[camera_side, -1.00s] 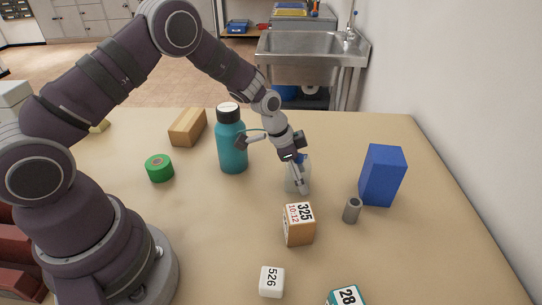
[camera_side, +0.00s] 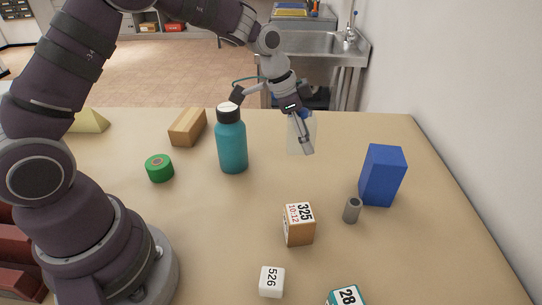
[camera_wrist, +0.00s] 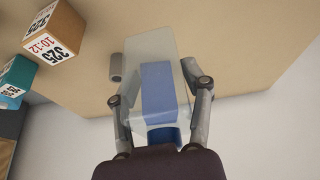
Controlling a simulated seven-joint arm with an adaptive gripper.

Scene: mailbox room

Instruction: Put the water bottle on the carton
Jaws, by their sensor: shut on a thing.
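The clear water bottle (camera_side: 295,143) with a blue cap is held upright above the table by my gripper (camera_side: 304,142). One finger crosses in front of it in the side view. In the wrist view my gripper (camera_wrist: 160,90) has a finger on each side of the see-through bottle (camera_wrist: 148,48). I cannot tell for sure which thing is the carton. A small brown box (camera_side: 299,224) marked 325 stands on the table in front, clear of the bottle. A taller blue box (camera_side: 382,176) stands at the right; a blue shape shows through the bottle in the wrist view.
A teal bottle (camera_side: 232,147) stands left of my gripper. A grey cylinder (camera_side: 352,210) stands by the blue box. A white cube (camera_side: 271,281) and a teal-sided cube (camera_side: 345,296) are in front.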

